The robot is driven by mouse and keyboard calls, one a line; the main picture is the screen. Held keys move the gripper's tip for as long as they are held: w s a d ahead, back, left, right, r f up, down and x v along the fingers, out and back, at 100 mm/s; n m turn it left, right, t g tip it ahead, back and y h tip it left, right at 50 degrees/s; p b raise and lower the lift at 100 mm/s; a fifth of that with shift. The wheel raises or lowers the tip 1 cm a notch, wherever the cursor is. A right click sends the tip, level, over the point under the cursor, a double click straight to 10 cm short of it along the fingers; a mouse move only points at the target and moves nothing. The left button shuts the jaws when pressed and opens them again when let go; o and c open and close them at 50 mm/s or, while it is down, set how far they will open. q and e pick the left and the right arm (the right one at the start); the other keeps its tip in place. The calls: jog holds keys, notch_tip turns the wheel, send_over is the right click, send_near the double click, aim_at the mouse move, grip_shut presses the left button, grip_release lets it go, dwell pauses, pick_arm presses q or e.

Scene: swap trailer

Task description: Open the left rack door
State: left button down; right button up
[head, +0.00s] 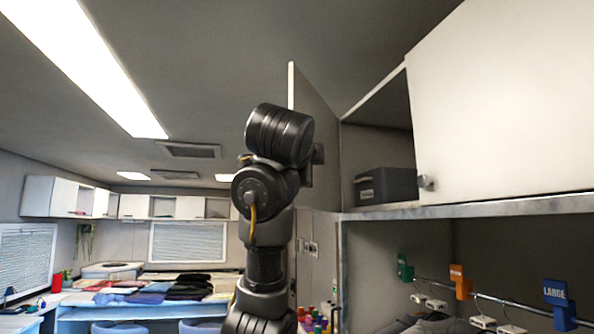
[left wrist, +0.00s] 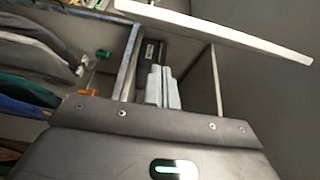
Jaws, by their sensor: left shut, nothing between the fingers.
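The left rack door (head: 315,103) stands swung open beside the upper cabinet, its inner grey face and thin white edge showing. The compartment behind it is open to view and holds a dark box (head: 387,186). My left arm rises in front of the door and covers its lower part. In the left wrist view my left gripper (left wrist: 163,76) is shut and empty, with pale fingers pointing towards the cabinet. A white door panel (left wrist: 225,32) crosses the top of that view, apart from the fingers. My right gripper is not in view.
The neighbouring white door (head: 505,95) is closed, with a round knob (head: 425,182). Below the shelf edge (head: 480,208), a rail (head: 505,302) carries hangers and coloured size tags. A table with folded clothes (head: 150,290) is far left.

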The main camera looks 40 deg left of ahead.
pick_arm(q)
jog(key=w+a+p, duration=0.6)
jog(key=a+p, duration=0.2)
jog(key=shift+w+a+p, duration=0.2)
jog(key=shift+w+p, duration=0.2)
